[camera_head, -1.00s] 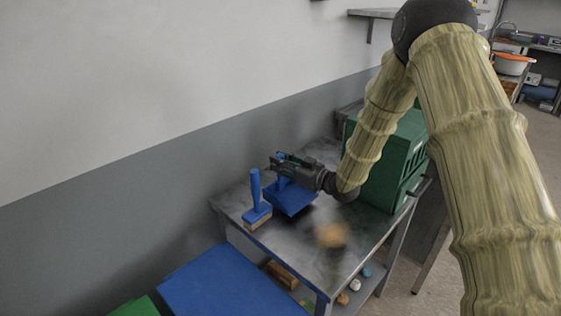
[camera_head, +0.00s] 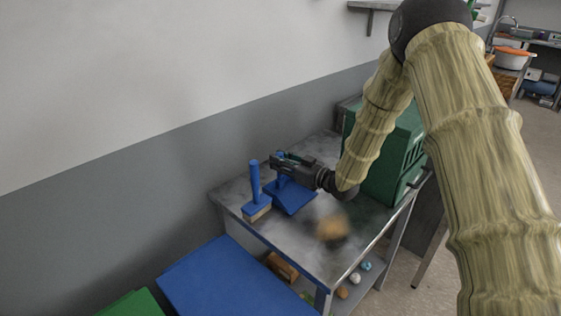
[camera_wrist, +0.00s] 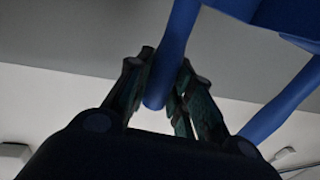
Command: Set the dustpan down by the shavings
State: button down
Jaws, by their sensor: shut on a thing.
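The blue dustpan (camera_head: 292,199) is at the metal table, between the brush and my arm in the head view. My gripper (camera_head: 279,163) is shut on its handle; the wrist view shows the blue handle (camera_wrist: 166,70) between the fingers (camera_wrist: 158,95). I cannot tell whether the pan touches the tabletop. The tan pile of shavings (camera_head: 332,228) lies on the table to the right of and nearer than the dustpan, apart from it. It looks blurred.
A blue hand brush (camera_head: 256,191) stands left of the dustpan on the metal table (camera_head: 290,240). A green crate-like box (camera_head: 395,155) stands at the right. A blue panel (camera_head: 225,280) is at the front left. Small balls sit on the lower shelf.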

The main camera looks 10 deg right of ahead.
jog(key=shift+f, duration=0.15)
jog(key=c, duration=1.2)
grip_release()
